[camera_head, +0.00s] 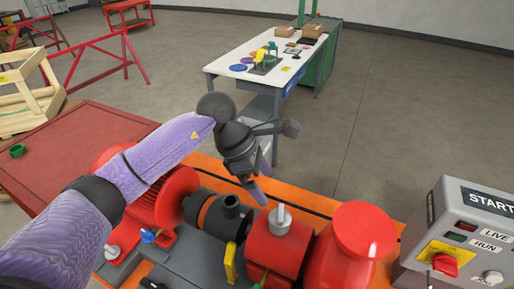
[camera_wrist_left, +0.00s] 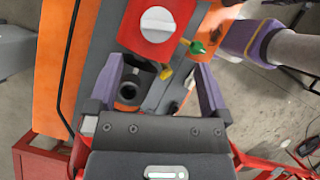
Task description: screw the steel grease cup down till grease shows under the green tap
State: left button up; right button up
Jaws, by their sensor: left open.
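The steel grease cup (camera_head: 281,217) stands on top of a red block (camera_head: 279,246) on the pump skid. The cup also shows near the top of the left wrist view (camera_wrist_left: 158,22). The green tap (camera_wrist_left: 197,48) sticks out beside that block in the left wrist view. I cannot make out grease under it. My left gripper (camera_head: 262,183) is open and empty, in the air above and behind the cup in the head view. In the left wrist view its two purple fingers (camera_wrist_left: 158,72) stand wide apart, below the cup in the picture. My right gripper is not in view.
A yellow tap (camera_head: 230,262) and a dark open port (camera_head: 232,205) sit left of the block. A red dome (camera_head: 364,230) and a control box (camera_head: 465,235) stand right.

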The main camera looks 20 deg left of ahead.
aim_at(280, 211)
pick_arm(q)
jog(key=shift+y, duration=0.5)
jog(key=x, duration=0.3)
jog(key=p+x, duration=0.1)
jog(key=x, duration=0.5)
jog(key=shift+d, duration=0.35)
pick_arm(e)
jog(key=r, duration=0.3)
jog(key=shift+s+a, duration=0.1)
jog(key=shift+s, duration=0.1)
pick_arm(q)
jog(key=c, duration=1.2)
jog(key=shift+o, duration=0.2)
jog(key=shift+f, duration=0.15)
jog(key=m+b, duration=0.1)
jog(key=b, duration=0.2)
jog(key=shift+f+g, duration=0.15)
jog(key=shift+g, duration=0.15)
jog(key=shift+m, duration=0.4)
jog(key=shift+r, duration=0.3)
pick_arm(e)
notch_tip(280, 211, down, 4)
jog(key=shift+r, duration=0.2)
